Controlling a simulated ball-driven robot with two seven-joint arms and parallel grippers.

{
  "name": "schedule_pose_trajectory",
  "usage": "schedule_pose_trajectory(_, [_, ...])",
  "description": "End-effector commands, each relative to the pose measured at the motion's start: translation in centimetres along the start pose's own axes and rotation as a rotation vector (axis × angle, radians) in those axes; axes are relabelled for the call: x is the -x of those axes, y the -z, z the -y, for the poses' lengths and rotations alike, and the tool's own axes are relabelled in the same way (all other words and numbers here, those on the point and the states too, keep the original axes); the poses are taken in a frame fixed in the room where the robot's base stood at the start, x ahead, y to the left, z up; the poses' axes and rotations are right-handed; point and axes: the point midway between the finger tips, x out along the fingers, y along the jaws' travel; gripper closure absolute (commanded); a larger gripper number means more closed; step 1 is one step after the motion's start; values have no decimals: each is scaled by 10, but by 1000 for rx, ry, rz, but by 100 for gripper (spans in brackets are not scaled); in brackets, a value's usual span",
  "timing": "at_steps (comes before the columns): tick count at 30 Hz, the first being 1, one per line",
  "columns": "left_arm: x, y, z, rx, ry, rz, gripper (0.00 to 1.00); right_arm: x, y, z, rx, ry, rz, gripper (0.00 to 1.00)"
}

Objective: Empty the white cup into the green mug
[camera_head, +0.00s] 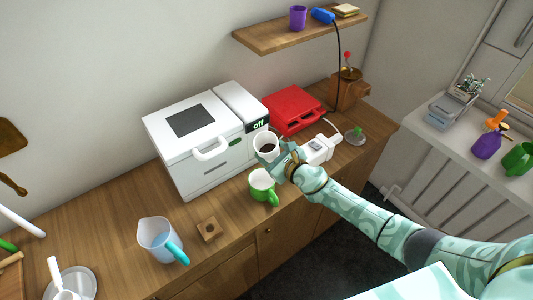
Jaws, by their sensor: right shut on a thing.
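The white cup (265,138) is held in my right gripper (277,158), which is shut on it. The cup is close to upright and shows dark liquid inside. It is above and just behind the green mug (262,186), in front of the white machine. The green mug stands upright on the wooden counter near its front edge, its handle toward the lower right. The part of the mug's inside that shows looks pale. My left gripper is not in view.
A white machine (190,146) reading "off" stands behind the mug, with a red appliance (293,108) to its right. A small wooden block (209,230) and a clear jug with a blue handle (157,238) stand left of the mug. White plugs (320,148) lie right of my gripper.

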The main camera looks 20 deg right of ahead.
Motion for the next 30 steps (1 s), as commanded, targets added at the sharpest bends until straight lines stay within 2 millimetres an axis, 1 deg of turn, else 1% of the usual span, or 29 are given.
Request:
schedule_pose_trajectory(19, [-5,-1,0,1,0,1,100,0,0,1,24,10,11,67])
schedule_pose_trajectory(30, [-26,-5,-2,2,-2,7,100,-2,2,4,116,48,50,67])
